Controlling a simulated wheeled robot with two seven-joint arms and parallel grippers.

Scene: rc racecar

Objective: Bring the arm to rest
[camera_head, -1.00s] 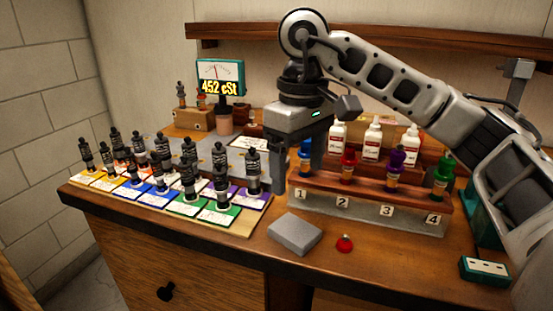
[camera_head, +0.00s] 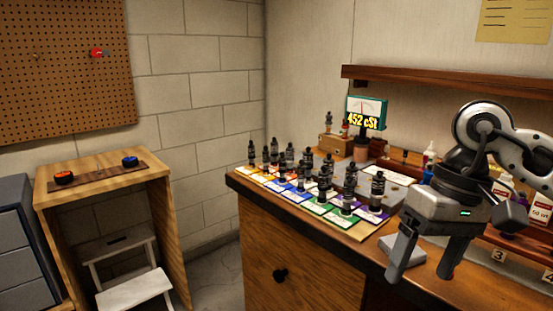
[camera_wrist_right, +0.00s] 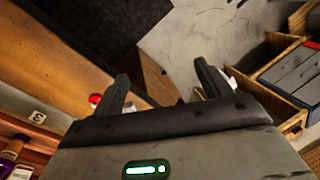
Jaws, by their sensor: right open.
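My right gripper (camera_head: 424,272) hangs at the right of the head view with its two dark fingers pointing down and spread apart. It is open, with nothing between the fingers. In the picture it overlaps the front edge of the wooden bench (camera_head: 306,222), close to a flat grey block (camera_head: 408,251). In the right wrist view the open fingers of the right gripper (camera_wrist_right: 161,76) show with floor and furniture beyond them. My left gripper is not in view.
Several dark shock absorbers (camera_head: 322,180) stand on coloured cards on the bench. A numbered rack (camera_head: 493,240) is partly hidden behind my right arm. A meter (camera_head: 366,112) reads 452 cSt. At left are a step stool (camera_head: 133,290) and a pegboard (camera_head: 70,70).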

